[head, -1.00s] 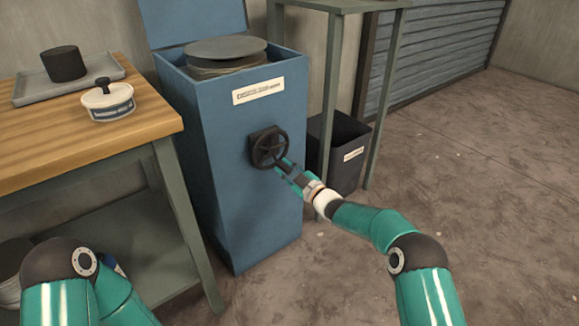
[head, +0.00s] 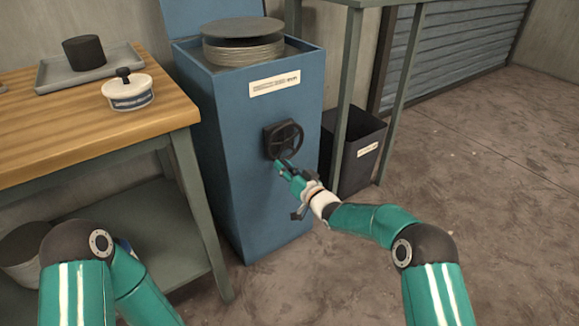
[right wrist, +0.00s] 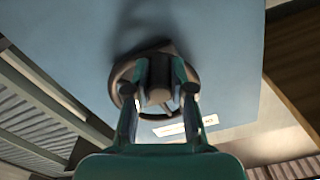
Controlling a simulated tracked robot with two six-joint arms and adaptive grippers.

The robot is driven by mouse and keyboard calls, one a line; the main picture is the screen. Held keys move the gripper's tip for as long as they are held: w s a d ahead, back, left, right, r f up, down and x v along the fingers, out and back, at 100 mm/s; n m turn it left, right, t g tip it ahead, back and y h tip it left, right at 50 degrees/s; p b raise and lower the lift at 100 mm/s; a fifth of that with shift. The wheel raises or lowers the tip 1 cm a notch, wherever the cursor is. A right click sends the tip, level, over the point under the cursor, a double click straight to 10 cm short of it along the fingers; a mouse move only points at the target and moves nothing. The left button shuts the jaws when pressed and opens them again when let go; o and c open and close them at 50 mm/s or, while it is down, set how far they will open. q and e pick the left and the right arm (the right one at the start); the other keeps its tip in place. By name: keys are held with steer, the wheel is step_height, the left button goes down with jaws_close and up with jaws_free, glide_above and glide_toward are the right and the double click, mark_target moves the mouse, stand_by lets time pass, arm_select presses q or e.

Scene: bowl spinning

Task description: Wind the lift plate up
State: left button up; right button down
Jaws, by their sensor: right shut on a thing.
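The blue cabinet (head: 262,195) stands in the middle of the head view. Its round dark lift plate (head: 243,28) is at the top, above a pale ribbed stack (head: 243,52), standing above the cabinet's rim. A black handwheel (head: 285,140) is on the cabinet's front. My right gripper (head: 280,165) is at the wheel's lower edge. In the right wrist view, my right gripper (right wrist: 158,88) has its fingers on either side of a dark part of the wheel (right wrist: 122,90) and is shut on it. My left gripper is out of view; only its arm shows.
A dark bin (head: 360,150) stands right of the cabinet, under a metal table. The floor at right is clear.

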mark_target(270, 153)
steer(key=shift+s+a+r+m+p, duration=0.3)
steer(key=shift+a+r+m+p, duration=0.2)
steer(key=shift+m, duration=1.1)
steer(key=shift+s+a+r+m+p, duration=0.3)
steer(key=shift+r+m+p, duration=0.25)
steer(key=shift+m, duration=1.05)
steer(key=shift+s+a+r+m+p, duration=0.35)
steer(key=shift+r+m, duration=0.3)
steer(key=shift+m, duration=0.95)
steer(key=shift+a+r, duration=0.1)
steer(key=c, duration=1)
jaws_free()
steer(key=shift+w, duration=0.1)
steer(key=shift+r, duration=0.1)
steer(key=shift+d, duration=0.2)
